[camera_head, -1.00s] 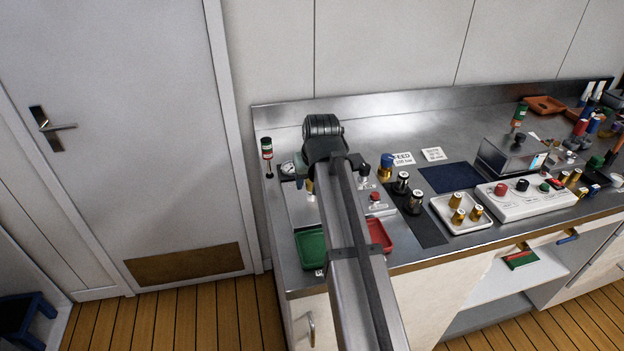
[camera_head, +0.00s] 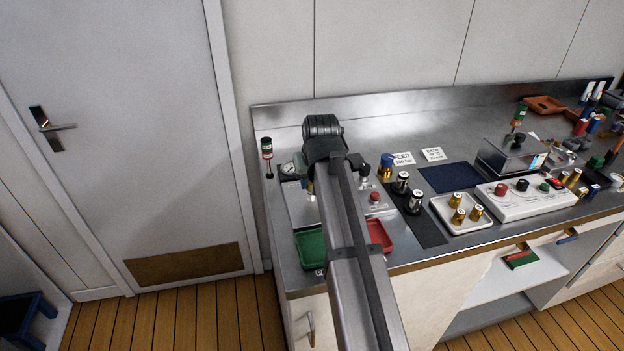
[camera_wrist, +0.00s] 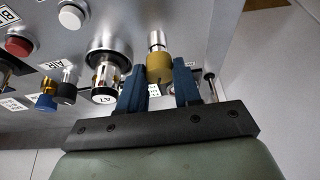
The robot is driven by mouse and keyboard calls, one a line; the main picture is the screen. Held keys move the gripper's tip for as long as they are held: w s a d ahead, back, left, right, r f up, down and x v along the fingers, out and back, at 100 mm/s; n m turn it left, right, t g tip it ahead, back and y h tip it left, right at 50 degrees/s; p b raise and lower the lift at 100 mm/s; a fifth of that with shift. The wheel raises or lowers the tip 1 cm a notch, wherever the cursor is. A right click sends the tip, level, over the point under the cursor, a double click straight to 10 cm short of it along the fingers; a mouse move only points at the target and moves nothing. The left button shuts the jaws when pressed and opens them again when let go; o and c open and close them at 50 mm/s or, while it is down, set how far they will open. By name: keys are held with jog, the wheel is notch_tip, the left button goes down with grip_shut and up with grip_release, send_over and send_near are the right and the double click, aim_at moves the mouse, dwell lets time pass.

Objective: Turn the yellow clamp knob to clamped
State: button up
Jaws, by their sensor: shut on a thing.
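The yellow clamp knob (camera_wrist: 159,66) shows in the wrist view, at the end of a short silver shaft on a grey metal panel (camera_wrist: 200,28). My gripper (camera_wrist: 160,78) has its two dark blue fingers on either side of the knob and is shut on it. The lower part of the knob sits between the fingers. Any mark showing the knob's turned position cannot be read. In the head view my arm covers most of the gripper and the knob.
In the wrist view, a silver cylinder with a numbered label (camera_wrist: 105,80) stands close left of the fingers. A red button (camera_wrist: 18,44) and a white button (camera_wrist: 72,15) lie further left. In the head view, green (camera_head: 309,246) and red (camera_head: 379,235) trays flank my arm.

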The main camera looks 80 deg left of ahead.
jog(key=shift+m, duration=0.3)
jog(key=m+t, duration=0.1)
jog(key=m, duration=0.2)
jog(key=m+t, duration=0.1)
jog(key=m, duration=0.2)
jog(key=shift+s+a+t+h, duration=0.1)
jog(key=shift+s+t+h, duration=0.1)
jog(key=shift+t+h, duration=0.15)
jog(key=m+h, duration=0.1)
jog(key=m, duration=0.2)
jog(key=m+t+h, duration=0.1)
jog(key=m, duration=0.2)
jog(key=shift+s+a, duration=0.1)
jog(key=shift+m+t, duration=0.25)
jog(key=shift+m, duration=0.05)
jog(key=o, duration=1.1)
jog(key=shift+c, duration=0.2)
jog(key=v, duration=1.3)
jog(key=shift+r, duration=0.4)
